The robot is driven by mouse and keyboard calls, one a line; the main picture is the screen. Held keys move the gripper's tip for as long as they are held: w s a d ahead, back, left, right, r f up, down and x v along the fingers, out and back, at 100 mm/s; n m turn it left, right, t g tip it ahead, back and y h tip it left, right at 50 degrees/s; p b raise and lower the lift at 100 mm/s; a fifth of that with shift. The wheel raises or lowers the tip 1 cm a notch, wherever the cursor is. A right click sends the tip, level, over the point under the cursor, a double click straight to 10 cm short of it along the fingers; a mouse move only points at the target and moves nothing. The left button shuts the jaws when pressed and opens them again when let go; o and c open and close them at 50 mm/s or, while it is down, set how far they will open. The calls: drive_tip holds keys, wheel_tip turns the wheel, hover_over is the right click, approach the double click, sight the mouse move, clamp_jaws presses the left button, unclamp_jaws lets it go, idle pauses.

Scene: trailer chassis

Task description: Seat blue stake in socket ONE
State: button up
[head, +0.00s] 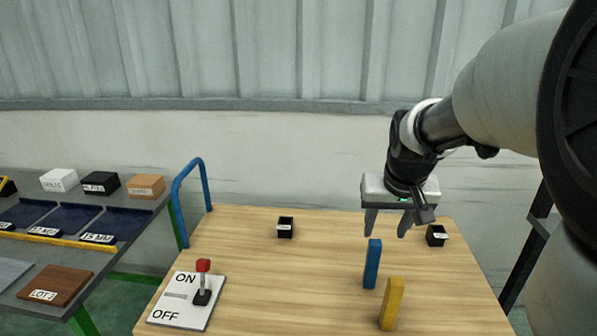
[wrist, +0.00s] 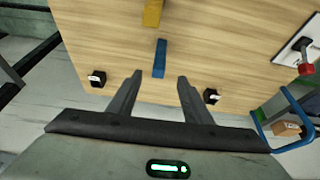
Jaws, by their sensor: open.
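The blue stake (head: 372,265) stands upright on the wooden table, right of the middle in the head view. It also shows in the wrist view (wrist: 160,58), ahead of and between the fingertips. My gripper (head: 388,228) is open and empty, fingers pointing down, above and apart from the blue stake. Its two fingers also show in the wrist view (wrist: 160,77). One small black socket box (head: 285,229) stands at the table's back left; another (head: 436,237) stands at the back right. Both carry white labels too small to read, so I cannot tell which is ONE.
A yellow stake (head: 391,305) stands close in front of the blue one. A lever switch plate (head: 186,301) marked ON and OFF lies at the front left. A blue rail (head: 186,196) rises at the table's left edge. The table between switch and stakes is clear.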

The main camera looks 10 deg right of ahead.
sight(372, 260)
drive_tip(key=b+x, duration=0.2)
drive_tip(key=x, duration=1)
drive_tip(key=shift+w+d+f+b, duration=0.15)
drive_tip(key=shift+b, duration=0.15)
drive_tip(key=shift+a+b+x, duration=0.1)
drive_tip(key=shift+b+x, duration=0.3)
drive_tip(key=shift+x, duration=0.95)
drive_tip(key=shift+a+b+x, duration=0.15)
drive_tip(key=shift+b+x, duration=0.25)
drive_tip(key=shift+x, duration=0.95)
drive_tip(key=shift+c, duration=0.4)
clamp_jaws()
